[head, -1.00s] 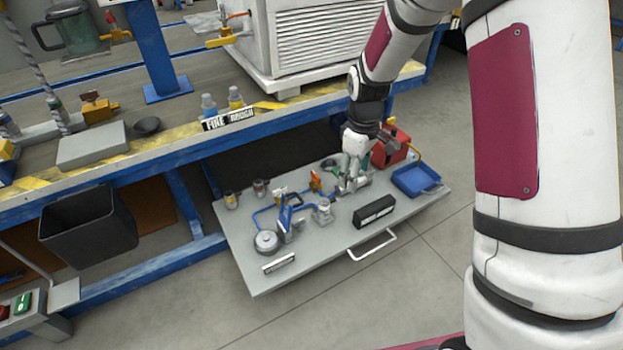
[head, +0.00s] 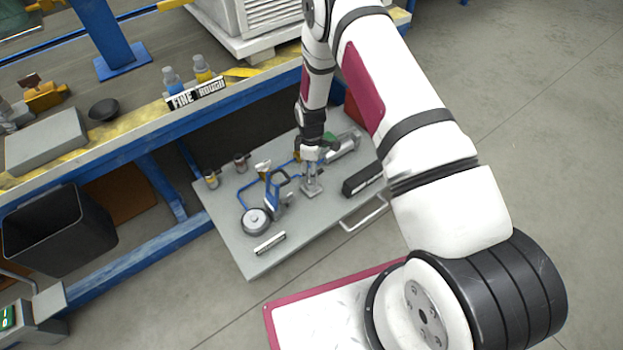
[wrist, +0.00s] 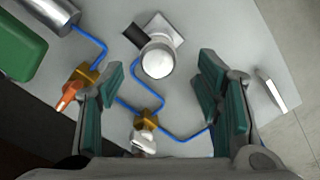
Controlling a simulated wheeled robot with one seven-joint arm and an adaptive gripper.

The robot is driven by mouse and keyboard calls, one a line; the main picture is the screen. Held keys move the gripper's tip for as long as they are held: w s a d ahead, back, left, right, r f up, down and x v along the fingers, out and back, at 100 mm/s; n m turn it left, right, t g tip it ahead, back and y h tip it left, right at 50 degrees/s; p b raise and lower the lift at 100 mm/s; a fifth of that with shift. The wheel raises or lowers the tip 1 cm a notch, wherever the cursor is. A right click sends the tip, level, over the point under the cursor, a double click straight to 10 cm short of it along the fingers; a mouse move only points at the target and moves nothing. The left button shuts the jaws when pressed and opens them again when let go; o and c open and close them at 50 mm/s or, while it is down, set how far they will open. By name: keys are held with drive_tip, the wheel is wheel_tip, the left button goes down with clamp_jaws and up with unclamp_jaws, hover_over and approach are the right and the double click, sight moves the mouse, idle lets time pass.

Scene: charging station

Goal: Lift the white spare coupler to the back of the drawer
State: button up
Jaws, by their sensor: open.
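The pale white coupler (wrist: 157,60), an upright round-topped piece on a square plate, shows between my fingers in the wrist view. In the head view the coupler (head: 311,186) stands on the grey drawer (head: 226,222), right below my gripper (head: 313,153). In the wrist view my gripper (wrist: 162,70) is open, with a green-padded finger on each side of the coupler and gaps between. I cannot tell how far the fingertips reach down beside it. My gripper hides part of the drawer's back in the head view.
Blue tubing with brass valves (wrist: 146,120) runs close by the coupler. A silver cylinder (head: 344,145), a round gauge-like disc (head: 256,221), a black box (head: 362,180) and small cans (head: 211,180) also lie in the drawer. The workbench edge (head: 150,122) overhangs its back.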

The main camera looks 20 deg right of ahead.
drive_tip(key=f+b, duration=0.3)
drive_tip(key=f, duration=0.5)
drive_tip(key=shift+d+f, duration=0.2)
drive_tip(key=shift+r, duration=0.1)
drive_tip(key=c, duration=1.4)
